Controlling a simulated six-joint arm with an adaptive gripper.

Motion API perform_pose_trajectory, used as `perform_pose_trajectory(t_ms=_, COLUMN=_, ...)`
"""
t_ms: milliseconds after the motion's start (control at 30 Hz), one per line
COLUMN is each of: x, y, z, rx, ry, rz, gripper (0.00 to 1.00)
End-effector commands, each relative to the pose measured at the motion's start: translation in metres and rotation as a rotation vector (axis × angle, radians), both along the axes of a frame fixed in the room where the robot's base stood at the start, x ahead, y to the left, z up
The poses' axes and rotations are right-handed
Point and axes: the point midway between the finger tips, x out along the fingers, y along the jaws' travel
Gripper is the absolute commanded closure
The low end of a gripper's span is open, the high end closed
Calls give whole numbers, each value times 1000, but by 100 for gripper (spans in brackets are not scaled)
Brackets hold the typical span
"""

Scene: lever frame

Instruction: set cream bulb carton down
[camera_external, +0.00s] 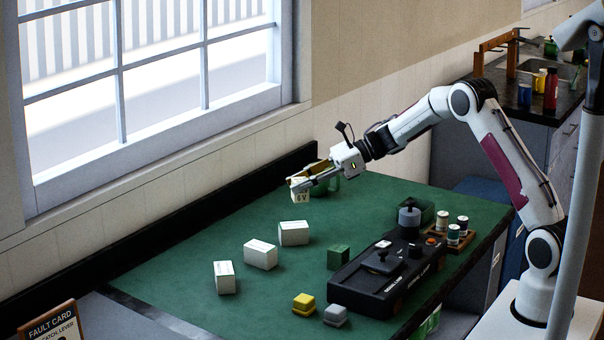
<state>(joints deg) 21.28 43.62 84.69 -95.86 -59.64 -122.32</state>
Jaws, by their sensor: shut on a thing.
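My gripper (302,183) is at the far side of the green bench, near the wall below the window. It is shut on a small cream carton (300,196) marked "6 V", which hangs under the fingertips. The fingers hide the carton's upper part. I cannot tell whether its bottom touches the green top or is a little above it.
Several white cartons (260,254) stand on the green bench top (190,262). A black lever frame (375,284) lies at the right, with a dark green block (338,257), a yellow block (304,304) and a grey block (335,316) beside it. A wooden tray (466,241) holds small spools.

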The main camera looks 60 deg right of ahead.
Motion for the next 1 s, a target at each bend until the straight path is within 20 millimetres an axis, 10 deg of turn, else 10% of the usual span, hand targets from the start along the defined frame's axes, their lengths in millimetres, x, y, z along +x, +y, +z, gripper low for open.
perform_pose_trajectory(t_ms=400, x=65, y=-88, z=20, rx=0, ry=0, rz=-359, gripper=88)
perform_pose_trajectory(t_ms=1000, x=71, y=-102, z=18, rx=0, ry=1, rz=-430, gripper=88)
